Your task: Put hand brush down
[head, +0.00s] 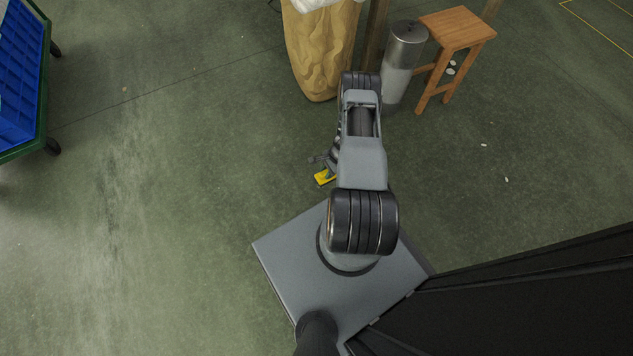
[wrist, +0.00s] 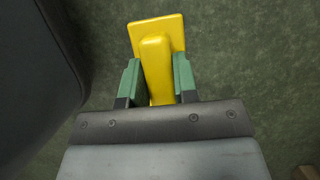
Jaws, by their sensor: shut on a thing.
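The hand brush is a yellow piece with a flat, square-ended part and a raised, narrower part. In the wrist view the hand brush (wrist: 160,62) lies between the green-padded fingers of my gripper (wrist: 157,82). My gripper is shut on the narrower part, and the square end sticks out beyond the fingertips. In the head view the hand brush (head: 324,178) shows as a small yellow patch beside my arm, with my gripper (head: 326,165) partly hidden. Its bristles cannot be seen. Only green floor shows behind it.
A blue crate cart (head: 20,75) with a green frame is at the far left. The floor (head: 170,190) between is clear.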

